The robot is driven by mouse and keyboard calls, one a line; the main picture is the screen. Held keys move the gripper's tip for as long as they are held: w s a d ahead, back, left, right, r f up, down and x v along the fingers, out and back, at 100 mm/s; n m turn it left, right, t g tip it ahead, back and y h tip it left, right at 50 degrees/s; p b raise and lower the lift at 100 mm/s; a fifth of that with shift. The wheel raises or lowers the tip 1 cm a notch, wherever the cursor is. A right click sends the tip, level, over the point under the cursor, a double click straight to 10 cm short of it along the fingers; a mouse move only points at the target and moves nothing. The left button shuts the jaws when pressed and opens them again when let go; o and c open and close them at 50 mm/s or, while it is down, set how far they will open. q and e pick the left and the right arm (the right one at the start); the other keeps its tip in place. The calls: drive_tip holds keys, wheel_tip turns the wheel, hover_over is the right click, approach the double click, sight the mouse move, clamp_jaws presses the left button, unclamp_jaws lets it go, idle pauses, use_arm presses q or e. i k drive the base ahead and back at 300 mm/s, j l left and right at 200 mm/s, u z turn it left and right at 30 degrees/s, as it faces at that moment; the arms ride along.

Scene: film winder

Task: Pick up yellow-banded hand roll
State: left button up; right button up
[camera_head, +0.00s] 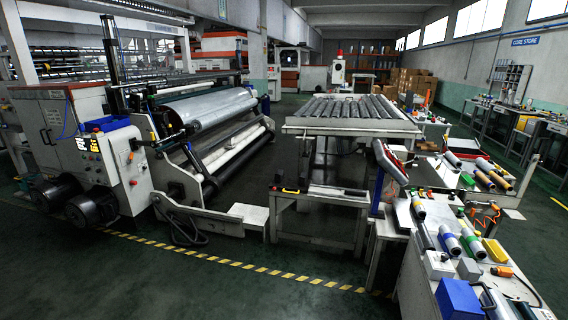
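Several hand rolls lie on the workbench (430,290) at the right. Two pale rolls with coloured bands lie side by side on its near part: one (449,240) on the left and one (473,243) on the right. More rolls lie farther back, among them one roll (484,179) and another roll (500,180). The bands are too small for me to tell surely which roll is the yellow-banded one. Neither of my grippers shows in this view.
A blue bin (459,300) stands at the bench's near end, and a yellow block (495,251) lies by the rolls. A roller table (352,125) stands in the middle, left of the bench. The winder (110,150) fills the left. Green floor lies open in front.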

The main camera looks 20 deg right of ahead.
sight(418, 207)
drive_tip(key=i+l+z, duration=0.35)
drive_tip(key=i, duration=0.3)
drive_tip(key=i+z, duration=0.35)
drive_tip(key=i, duration=0.3)
drive_tip(key=i+j+z, duration=0.15)
drive_tip(key=i+z, duration=0.25)
drive_tip(key=i, duration=0.25)
drive_tip(key=i+j+z, duration=0.15)
drive_tip(key=i+z, duration=0.25)
drive_tip(key=i, duration=0.2)
drive_tip(key=i+j+z, duration=0.4)
drive_tip(key=i, duration=0.15)
drive_tip(key=i+j+z, duration=0.4)
drive_tip(key=i, duration=0.1)
